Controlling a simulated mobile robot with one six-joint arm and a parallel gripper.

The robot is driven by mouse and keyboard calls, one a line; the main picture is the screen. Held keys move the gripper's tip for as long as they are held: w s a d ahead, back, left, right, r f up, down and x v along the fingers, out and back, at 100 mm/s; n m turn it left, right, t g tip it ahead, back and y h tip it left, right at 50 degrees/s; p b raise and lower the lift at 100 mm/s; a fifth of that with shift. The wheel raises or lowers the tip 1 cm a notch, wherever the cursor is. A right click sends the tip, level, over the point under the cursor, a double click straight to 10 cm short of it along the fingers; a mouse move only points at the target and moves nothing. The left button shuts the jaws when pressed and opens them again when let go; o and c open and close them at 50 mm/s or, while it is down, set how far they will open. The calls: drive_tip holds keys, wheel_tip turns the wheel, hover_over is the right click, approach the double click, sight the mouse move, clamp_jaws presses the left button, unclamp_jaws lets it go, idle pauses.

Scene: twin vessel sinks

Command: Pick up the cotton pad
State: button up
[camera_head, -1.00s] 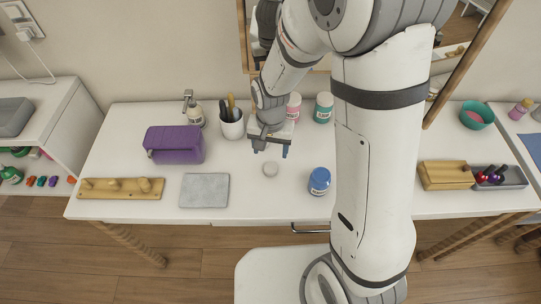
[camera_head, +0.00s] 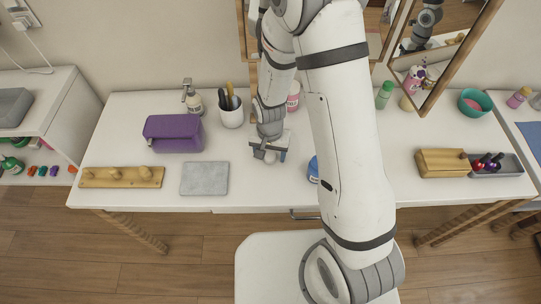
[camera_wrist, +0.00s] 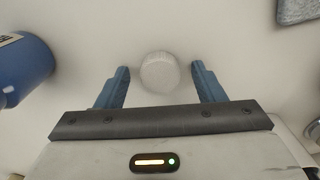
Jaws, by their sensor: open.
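The cotton pad (camera_wrist: 160,72) is a small round whitish disc on the white counter. In the wrist view it lies between the two blue fingertips of my gripper (camera_wrist: 161,82), with a gap on each side. My gripper is open and empty. In the head view my gripper (camera_head: 268,157) is low over the counter, and the pad (camera_head: 270,157) shows only partly beneath it. How far the fingertips are above the counter is hard to tell.
A blue jar (camera_wrist: 24,70) stands to the left in the wrist view, partly behind my arm in the head view. The counter around the pad is clear.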

sight(270, 155)
drive_tip(key=shift+c, duration=0.3)
drive_tip(key=c, duration=1)
drive_tip(key=shift+r, duration=0.1)
wheel_tip(270, 155, up, 10)
drive_tip(key=shift+f+b, duration=0.1)
drive_tip(key=shift+b, duration=0.2)
